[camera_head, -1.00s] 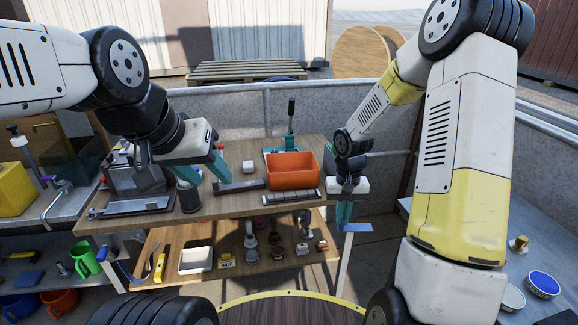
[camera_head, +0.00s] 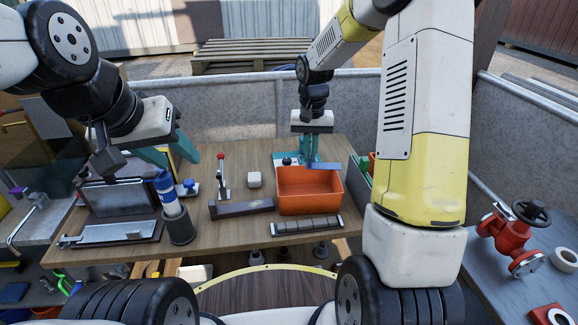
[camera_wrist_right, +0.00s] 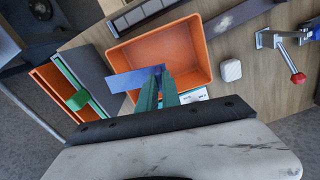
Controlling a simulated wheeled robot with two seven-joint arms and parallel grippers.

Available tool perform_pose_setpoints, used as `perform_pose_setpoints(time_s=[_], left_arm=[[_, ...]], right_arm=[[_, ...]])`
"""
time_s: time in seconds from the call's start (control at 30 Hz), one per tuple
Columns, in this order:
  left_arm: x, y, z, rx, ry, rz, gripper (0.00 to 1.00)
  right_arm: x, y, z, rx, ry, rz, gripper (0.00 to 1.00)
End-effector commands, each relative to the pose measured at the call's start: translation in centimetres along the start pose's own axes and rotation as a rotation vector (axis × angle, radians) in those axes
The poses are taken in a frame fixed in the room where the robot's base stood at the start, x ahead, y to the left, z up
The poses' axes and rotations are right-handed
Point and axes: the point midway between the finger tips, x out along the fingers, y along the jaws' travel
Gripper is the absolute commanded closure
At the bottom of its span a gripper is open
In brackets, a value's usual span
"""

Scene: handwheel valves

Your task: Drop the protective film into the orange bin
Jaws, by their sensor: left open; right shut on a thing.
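The orange bin (camera_head: 310,203) stands on the wooden workbench; its open inside also shows in the right wrist view (camera_wrist_right: 195,52). My right gripper (camera_head: 308,162) is shut on the protective film, a flat blue strip (camera_head: 326,166). The wrist view shows the teal fingertips (camera_wrist_right: 160,72) closed on the film (camera_wrist_right: 132,80). The film is above the bin's back edge in the head view and partly over the opening in the wrist view. Its exact height is unclear. My left gripper (camera_head: 182,163) is open and empty above the left half of the bench.
A white block (camera_head: 254,179), a dark bar (camera_head: 240,208) and a red-knobbed clamp (camera_head: 222,178) lie left of the bin. A grey ribbed strip (camera_head: 307,225) lies in front of it. A blue-topped bottle (camera_head: 168,194) stands below my left gripper. A red valve (camera_head: 510,235) is at right.

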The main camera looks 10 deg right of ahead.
Motion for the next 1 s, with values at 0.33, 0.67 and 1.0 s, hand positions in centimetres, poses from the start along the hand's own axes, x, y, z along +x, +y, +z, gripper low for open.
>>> perform_pose_setpoints(time_s=[0.33, 0.67, 1.0], left_arm=[[0.0, 0.0, 0.0, 0.000, 0.001, 0.000, 0.55], [0.0, 0.0, 0.0, 0.000, 0.000, 0.000, 0.55], [0.0, 0.0, 0.0, 0.000, 0.000, 0.000, 0.55]], right_arm=[[2.2, 0.0, 0.0, 0.003, -0.004, 0.000, 1.00], [5.3, -0.1, -0.1, 0.004, -0.001, -0.001, 1.00], [5.7, -0.1, -0.1, 0.004, 0.000, -0.001, 1.00]])
